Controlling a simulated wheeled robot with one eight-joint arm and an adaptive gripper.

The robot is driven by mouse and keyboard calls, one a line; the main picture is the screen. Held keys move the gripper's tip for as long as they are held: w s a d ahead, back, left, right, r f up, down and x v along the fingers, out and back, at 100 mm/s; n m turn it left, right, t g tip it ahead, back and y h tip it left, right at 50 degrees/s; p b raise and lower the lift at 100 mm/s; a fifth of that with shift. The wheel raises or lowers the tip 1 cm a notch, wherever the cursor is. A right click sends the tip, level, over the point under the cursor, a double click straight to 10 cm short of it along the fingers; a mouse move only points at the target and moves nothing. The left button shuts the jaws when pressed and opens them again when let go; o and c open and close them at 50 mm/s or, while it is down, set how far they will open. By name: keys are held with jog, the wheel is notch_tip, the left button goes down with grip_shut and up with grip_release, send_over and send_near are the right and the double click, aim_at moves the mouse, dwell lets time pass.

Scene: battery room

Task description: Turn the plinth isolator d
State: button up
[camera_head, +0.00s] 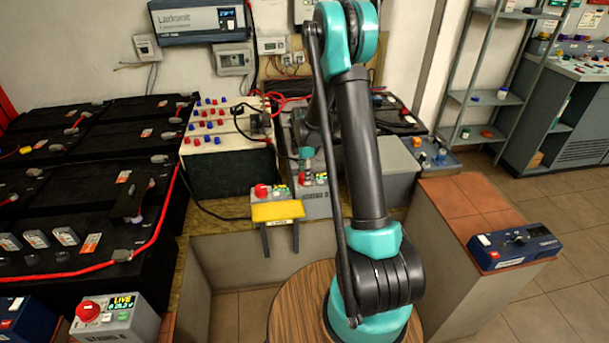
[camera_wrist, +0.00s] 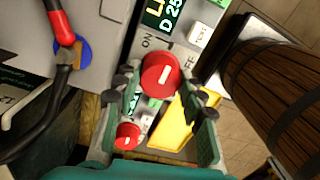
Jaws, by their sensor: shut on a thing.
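In the wrist view a round red knob (camera_wrist: 160,75) with a short white mark stands on a grey isolator box, with "ON" and "OFF" printed beside it. A screen (camera_wrist: 163,12) above it reads "D 25", partly cut off. My gripper (camera_wrist: 163,88) has its fingers on either side of this knob and is shut on it.
A second red knob (camera_wrist: 128,135) sits close by, on the box with a yellow plate (camera_head: 277,211). A red-capped cable (camera_wrist: 64,30) is at the wrist view's left. Black batteries (camera_head: 60,220) fill the left. Another isolator box (camera_head: 115,318) reads "LIVE". A blue device (camera_head: 515,244) sits on the right plinth.

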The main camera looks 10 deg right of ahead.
jog(key=m, duration=0.4)
jog(key=shift+m, duration=0.3)
jog(key=m, duration=0.4)
jog(key=shift+m, duration=0.3)
jog(key=m, duration=0.4)
jog(key=shift+s+m, duration=0.1)
jog(key=shift+m, duration=2.1)
jog(key=o, duration=0.9)
